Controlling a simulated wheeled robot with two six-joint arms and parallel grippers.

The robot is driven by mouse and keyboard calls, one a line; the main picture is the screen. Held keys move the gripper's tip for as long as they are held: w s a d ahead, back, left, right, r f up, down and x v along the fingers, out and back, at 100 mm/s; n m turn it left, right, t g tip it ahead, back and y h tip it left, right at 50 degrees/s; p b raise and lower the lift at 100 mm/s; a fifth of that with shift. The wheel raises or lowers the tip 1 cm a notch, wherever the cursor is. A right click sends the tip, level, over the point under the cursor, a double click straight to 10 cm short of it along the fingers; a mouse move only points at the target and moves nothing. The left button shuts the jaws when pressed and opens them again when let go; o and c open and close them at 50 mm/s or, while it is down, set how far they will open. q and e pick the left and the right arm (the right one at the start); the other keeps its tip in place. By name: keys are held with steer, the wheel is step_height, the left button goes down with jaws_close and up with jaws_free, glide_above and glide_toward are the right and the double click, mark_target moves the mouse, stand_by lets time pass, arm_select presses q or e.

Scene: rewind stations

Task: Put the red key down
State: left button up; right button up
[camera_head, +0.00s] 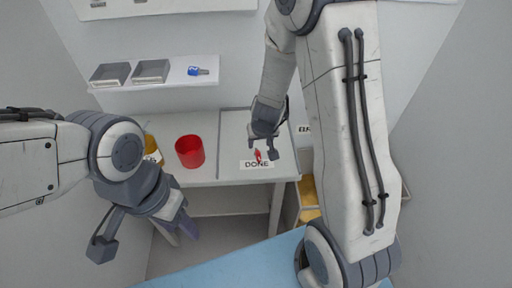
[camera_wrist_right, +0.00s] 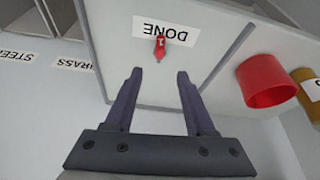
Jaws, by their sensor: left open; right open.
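The red key (camera_head: 258,155) lies on the table by the white DONE label (camera_head: 250,164). In the right wrist view the red key (camera_wrist_right: 160,47) overlaps the edge of the DONE label (camera_wrist_right: 165,31). My right gripper (camera_head: 264,149) is open just above the key. In the right wrist view my right gripper (camera_wrist_right: 157,80) has its fingers spread, with the key beyond the fingertips and nothing between them. My left gripper (camera_head: 146,240) is open and empty at the lower left, in front of the table and away from the key.
A red cup (camera_head: 190,151) and a yellow container (camera_head: 152,150) stand left of the DONE area. A shelf (camera_head: 150,95) behind holds two grey trays and a blue key (camera_head: 198,71).

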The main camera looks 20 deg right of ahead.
mark_target(258, 152)
steer(key=b+x, duration=0.2)
steer(key=x, duration=0.3)
steer(key=shift+s+b, duration=0.15)
steer(key=shift+b, duration=0.2)
steer(key=b+x, duration=0.3)
steer(key=x, duration=0.2)
steer(key=shift+s+f+b, duration=0.1)
steer(key=shift+s+b, duration=0.1)
steer(key=shift+b, duration=0.1)
jaws_close()
